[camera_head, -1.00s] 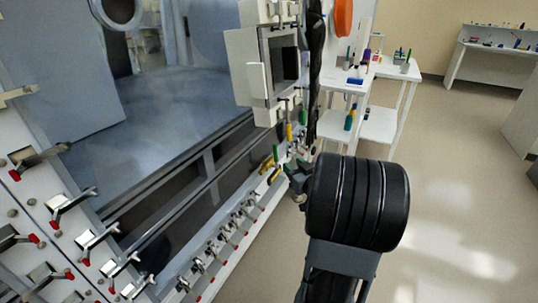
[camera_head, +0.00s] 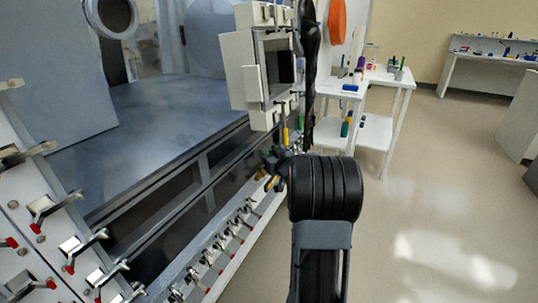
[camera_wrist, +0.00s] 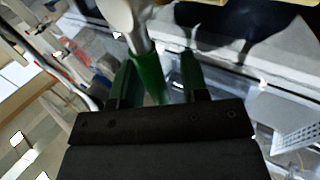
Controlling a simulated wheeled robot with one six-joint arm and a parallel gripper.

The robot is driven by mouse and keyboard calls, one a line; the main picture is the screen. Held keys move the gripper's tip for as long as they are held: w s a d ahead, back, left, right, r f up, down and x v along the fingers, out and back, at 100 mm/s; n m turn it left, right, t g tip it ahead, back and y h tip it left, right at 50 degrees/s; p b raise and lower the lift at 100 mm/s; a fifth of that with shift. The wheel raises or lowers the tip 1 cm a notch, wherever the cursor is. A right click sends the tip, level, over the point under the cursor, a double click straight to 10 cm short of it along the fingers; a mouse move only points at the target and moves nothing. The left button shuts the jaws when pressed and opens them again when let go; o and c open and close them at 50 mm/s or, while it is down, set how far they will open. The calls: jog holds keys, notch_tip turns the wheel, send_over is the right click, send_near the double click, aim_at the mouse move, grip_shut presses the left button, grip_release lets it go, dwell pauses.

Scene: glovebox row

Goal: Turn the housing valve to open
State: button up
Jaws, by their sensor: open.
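The handle hangs from a pale metal stem. Whether either finger touches it I cannot tell. In the head view my gripper (camera_head: 272,163) is small and partly hidden behind my arm, at the front of the glovebox below the white side chamber. A yellow handle (camera_head: 271,183) shows beside it. No valve label is legible, so I cannot tell for sure which handle is the housing valve.
Several red-tipped levers (camera_head: 72,252) line the front panels at lower left. The white side chamber (camera_head: 262,70) juts out above my gripper. A white table (camera_head: 385,78) with bottles stands behind. The floor (camera_head: 440,210) at right is clear.

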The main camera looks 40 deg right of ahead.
jog(key=shift+w, duration=0.1)
grip_shut()
dwell(0.4)
